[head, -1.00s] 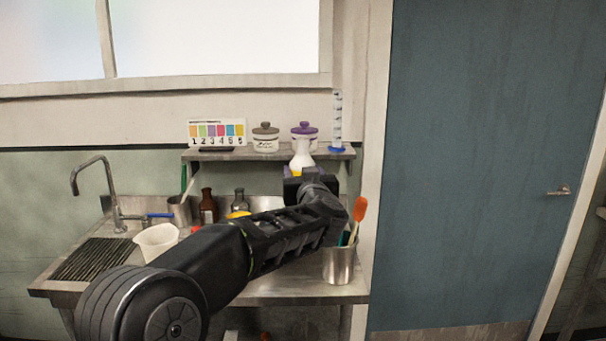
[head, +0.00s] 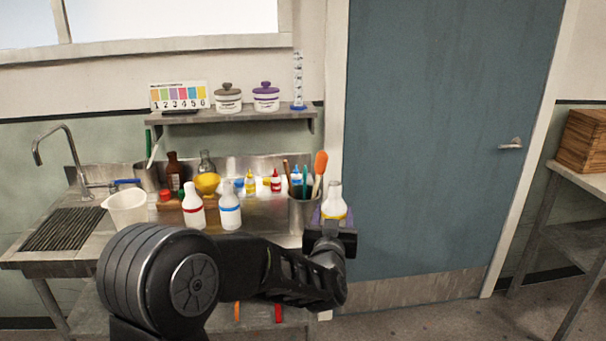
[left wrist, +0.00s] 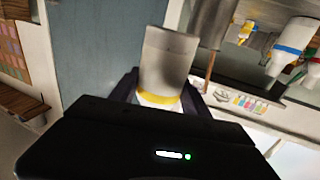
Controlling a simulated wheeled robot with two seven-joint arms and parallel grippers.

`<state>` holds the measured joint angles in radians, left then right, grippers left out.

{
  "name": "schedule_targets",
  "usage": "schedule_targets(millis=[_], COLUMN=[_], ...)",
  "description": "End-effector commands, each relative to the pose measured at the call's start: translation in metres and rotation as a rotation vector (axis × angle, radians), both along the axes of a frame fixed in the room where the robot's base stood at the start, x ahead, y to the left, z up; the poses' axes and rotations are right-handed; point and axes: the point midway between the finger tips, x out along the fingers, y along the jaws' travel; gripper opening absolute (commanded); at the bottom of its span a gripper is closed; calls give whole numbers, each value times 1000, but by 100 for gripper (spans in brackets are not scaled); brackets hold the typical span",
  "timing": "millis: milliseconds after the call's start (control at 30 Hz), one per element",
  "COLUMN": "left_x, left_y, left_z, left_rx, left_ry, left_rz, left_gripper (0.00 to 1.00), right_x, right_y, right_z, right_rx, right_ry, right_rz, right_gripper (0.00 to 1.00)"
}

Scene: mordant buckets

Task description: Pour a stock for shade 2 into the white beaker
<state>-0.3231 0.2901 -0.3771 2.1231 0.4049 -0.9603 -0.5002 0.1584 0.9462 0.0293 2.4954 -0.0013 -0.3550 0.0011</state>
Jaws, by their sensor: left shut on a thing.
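My left gripper (head: 331,228) is shut on a white bottle with a yellow band (head: 334,200). It holds the bottle roughly upright, right of the tool can and in front of the blue door. The bottle and its yellow band also show between the fingers in the left wrist view (left wrist: 168,62). The white beaker (head: 126,211) stands beside the sink at the left, far from the gripper; its inside is not clear. A white bottle with a red band (head: 194,208) and one with a blue band (head: 230,210) stand on the counter. A numbered colour chart (head: 179,96) stands on the shelf. My right gripper is not in view.
A metal can of tools (head: 303,214) stands at the counter's right end. Brown and clear bottles, a yellow object (head: 207,183) and small dropper bottles stand behind. The shelf (head: 235,115) holds two lidded jars and a measuring cylinder. The tap (head: 70,160) is left.

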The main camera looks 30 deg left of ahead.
Motion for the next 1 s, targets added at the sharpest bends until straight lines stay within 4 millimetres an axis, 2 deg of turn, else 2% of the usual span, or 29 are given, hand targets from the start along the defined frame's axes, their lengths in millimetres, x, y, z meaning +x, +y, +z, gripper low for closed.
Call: schedule_targets(millis=[33,200,300,400,567,1000], left_x=[-3,-20,-31,-41,-49,-50], left_y=[-17,-70,-94,-108,-119,-120], left_z=[-23,-86,-115,-136,-150,-150], left_rx=[2,0,-1,-2,-3,-2], left_ry=[10,9,7,4,-3,-5], left_rz=[-51,-217,-293,-342,-377,-380], left_gripper=[0,0,0,0,0,0], right_x=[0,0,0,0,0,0], right_y=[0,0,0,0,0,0], right_z=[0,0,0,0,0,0], right_rx=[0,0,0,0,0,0], right_ry=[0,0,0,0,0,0], right_rz=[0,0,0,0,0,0], right_gripper=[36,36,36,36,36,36])
